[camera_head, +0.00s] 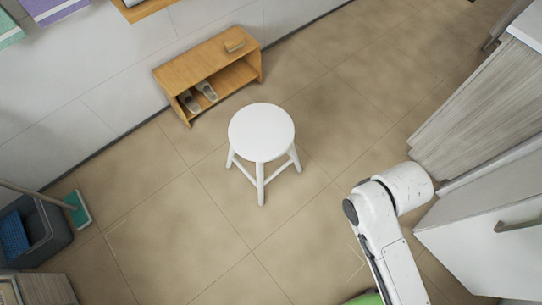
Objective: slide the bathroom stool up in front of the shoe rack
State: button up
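The bathroom stool (262,132) is white, with a round seat and splayed legs joined by rungs. It stands upright on the tiled floor near the middle of the picture. The wooden shoe rack (205,65) stands against the back wall, up and left of the stool, with a pair of grey shoes inside. A strip of bare floor lies between stool and rack. My white arm reaches in at the lower right, apart from the stool. My gripper does not show.
A grey bucket (50,232) with a mop (77,210) stands at the left. Pale cabinets (490,110) line the right side. The floor around the stool is clear.

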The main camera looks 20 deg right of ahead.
aim_at(260, 133)
jog(key=i+j+u, duration=0.15)
jog(key=i+j, duration=0.2)
jog(key=j, duration=0.25)
jog(key=i+j+u, duration=0.2)
jog(key=i+j, duration=0.2)
jog(key=j, duration=0.15)
